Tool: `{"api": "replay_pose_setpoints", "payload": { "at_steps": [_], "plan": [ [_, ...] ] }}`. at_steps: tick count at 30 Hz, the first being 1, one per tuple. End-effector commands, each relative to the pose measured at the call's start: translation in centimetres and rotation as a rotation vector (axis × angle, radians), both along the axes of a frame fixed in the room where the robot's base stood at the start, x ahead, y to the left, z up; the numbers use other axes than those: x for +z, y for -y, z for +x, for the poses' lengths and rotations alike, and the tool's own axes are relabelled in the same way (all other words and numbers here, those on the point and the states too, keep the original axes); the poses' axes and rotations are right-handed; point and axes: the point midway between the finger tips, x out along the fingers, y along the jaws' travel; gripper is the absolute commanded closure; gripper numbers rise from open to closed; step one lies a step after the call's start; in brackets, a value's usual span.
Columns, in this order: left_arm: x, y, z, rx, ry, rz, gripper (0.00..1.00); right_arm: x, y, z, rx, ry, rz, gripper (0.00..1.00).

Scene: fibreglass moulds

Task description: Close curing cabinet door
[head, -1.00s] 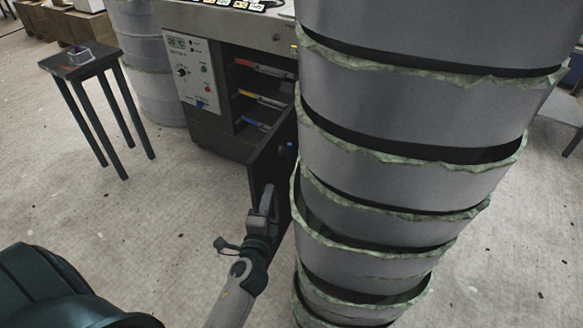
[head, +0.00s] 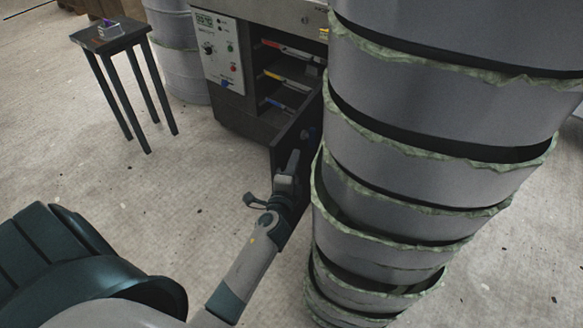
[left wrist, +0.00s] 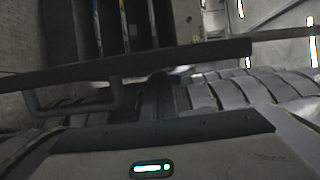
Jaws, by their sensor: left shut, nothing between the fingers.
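The curing cabinet (head: 240,120) stands at the top middle of the head view, with a control panel (head: 219,50) and open shelves holding coloured items. Its dark door (head: 285,150) stands open, swung out toward me, partly hidden by the stack of moulds. My left gripper (head: 289,165) is shut and empty, right at the door's near side; I cannot tell whether it touches. In the left wrist view the door (left wrist: 150,62) crosses the picture as a dark bar, with a handle (left wrist: 75,105) below it. My right gripper is not in view.
A tall stack of grey moulds with ragged green rims (head: 420,180) stands close to the right of the door and my left arm. A small dark stool (head: 110,38) with a small object on it stands at the left. The floor between is clear.

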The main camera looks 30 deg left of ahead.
Motion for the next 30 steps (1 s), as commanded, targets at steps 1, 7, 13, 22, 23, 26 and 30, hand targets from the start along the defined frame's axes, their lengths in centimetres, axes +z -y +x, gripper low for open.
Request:
{"api": "replay_pose_setpoints", "payload": {
  "at_steps": [1, 7, 13, 22, 23, 26, 30],
  "plan": [
    [0.1, -0.3, 0.7, 0.000, 0.000, 0.001, 1.00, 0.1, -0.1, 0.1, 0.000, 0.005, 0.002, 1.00],
    [0.0, -0.8, 2.2, 0.001, -0.001, -0.001, 1.00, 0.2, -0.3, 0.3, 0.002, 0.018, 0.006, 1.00],
    [-0.1, -0.9, 2.4, 0.001, -0.001, -0.001, 1.00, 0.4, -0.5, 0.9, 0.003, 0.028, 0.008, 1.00],
    [-0.1, -1.0, 2.4, 0.000, -0.001, 0.000, 1.00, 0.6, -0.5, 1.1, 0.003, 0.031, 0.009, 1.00],
    [-0.1, -1.0, 2.4, -0.001, -0.001, 0.000, 1.00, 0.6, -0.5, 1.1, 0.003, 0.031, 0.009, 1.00],
    [-0.1, -1.3, 2.4, -0.007, -0.001, 0.001, 1.00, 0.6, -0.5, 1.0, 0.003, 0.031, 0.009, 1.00],
    [-0.1, -2.2, 2.3, -0.023, -0.001, 0.003, 1.00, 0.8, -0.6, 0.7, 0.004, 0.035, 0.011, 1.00]
  ]
}}
